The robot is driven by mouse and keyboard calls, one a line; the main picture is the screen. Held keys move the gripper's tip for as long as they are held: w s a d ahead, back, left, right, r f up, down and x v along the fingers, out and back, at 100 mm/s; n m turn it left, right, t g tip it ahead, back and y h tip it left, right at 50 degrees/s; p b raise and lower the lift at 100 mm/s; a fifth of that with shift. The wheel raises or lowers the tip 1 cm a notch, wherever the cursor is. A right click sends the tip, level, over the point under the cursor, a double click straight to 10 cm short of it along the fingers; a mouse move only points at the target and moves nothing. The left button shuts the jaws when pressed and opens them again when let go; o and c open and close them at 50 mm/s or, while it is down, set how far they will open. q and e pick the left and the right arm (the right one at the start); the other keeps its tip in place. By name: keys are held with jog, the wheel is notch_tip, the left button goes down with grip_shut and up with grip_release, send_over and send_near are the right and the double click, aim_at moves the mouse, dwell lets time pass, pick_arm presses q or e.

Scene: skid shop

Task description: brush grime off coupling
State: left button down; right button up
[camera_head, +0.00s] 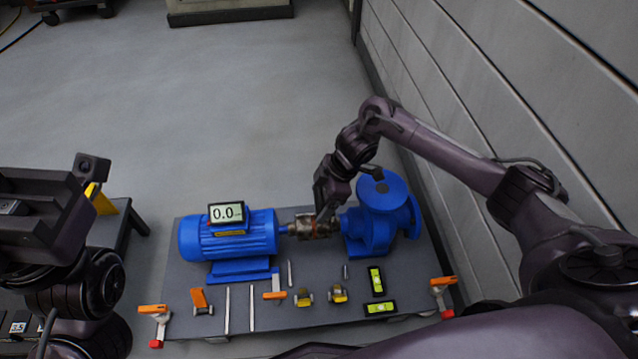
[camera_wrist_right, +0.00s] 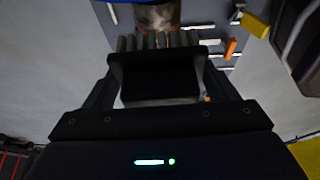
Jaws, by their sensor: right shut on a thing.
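The coupling (camera_head: 314,226) is a brown, grimy cylinder on the shaft between a blue motor (camera_head: 245,240) and a blue pump (camera_head: 379,225). It also shows at the top of the right wrist view (camera_wrist_right: 157,17). My right gripper (camera_head: 325,208) is at the coupling, beside the pump. It is shut on a brush (camera_wrist_right: 156,77) with a black block and pale bristles. The bristle tips are at the coupling's grimy surface; exact contact is unclear. Parts of my left arm show at the left edge, but its fingertips do not show.
A grey panelled wall stands at right.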

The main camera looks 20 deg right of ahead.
jog(key=shift+r+p, duration=1.2)
jog(key=shift+r, duration=0.25)
